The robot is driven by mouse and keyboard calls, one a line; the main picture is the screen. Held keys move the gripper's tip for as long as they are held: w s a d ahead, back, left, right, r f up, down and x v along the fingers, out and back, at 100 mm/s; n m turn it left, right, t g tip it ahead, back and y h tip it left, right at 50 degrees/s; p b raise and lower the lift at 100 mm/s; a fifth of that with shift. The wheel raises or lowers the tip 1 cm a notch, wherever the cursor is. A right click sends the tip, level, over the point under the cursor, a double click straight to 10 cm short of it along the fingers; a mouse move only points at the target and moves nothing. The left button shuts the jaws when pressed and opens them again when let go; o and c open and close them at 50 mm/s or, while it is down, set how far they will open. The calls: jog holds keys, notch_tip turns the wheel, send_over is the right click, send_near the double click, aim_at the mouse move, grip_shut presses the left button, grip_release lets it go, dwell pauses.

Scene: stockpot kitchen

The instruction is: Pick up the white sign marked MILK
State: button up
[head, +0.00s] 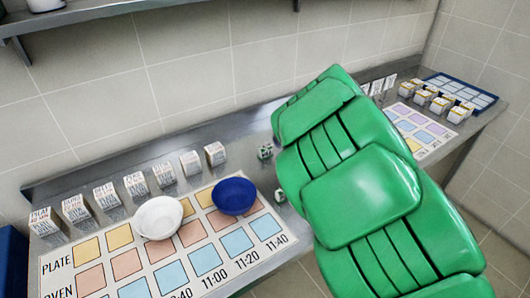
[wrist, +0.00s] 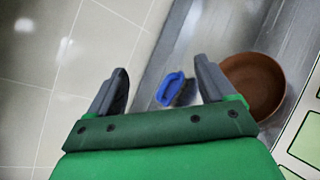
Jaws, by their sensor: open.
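Small white upright signs (head: 377,87) stand in a row at the back of the steel counter, right of my green arm in the head view. Their lettering is too small to read, so I cannot tell which one is marked MILK. My gripper (wrist: 160,78) shows in the wrist view with its two dark fingers spread apart and nothing held. No white sign shows in the wrist view. In the head view my green arm hides the gripper and part of the counter.
A blue-handled brush (wrist: 171,88) and a brown bowl (wrist: 254,86) lie on the counter near my gripper. A white bowl (head: 158,217) and a blue bowl (head: 234,196) sit on a chart. Several labelled cubes stand behind; a blue tray (head: 487,99) is far right.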

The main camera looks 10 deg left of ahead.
jog(key=s+a+f+n+g+y, duration=0.3)
jog(key=s+a+f+n+y, duration=0.1)
jog(key=a+f+n, duration=0.55)
jog(key=n+g+y, duration=0.2)
jog(key=n, duration=0.4)
send_near(267, 151)
jog(key=x, duration=0.2)
jog(key=shift+w+a+f, duration=0.15)
jog(key=shift+w+a, duration=0.05)
jog(key=shift+w, duration=0.05)
jog(key=shift+x, duration=3.85)
jog(key=shift+a, duration=0.1)
jog(key=shift+c, duration=0.3)
jog(key=shift+s, duration=0.1)
jog(key=c, duration=1)
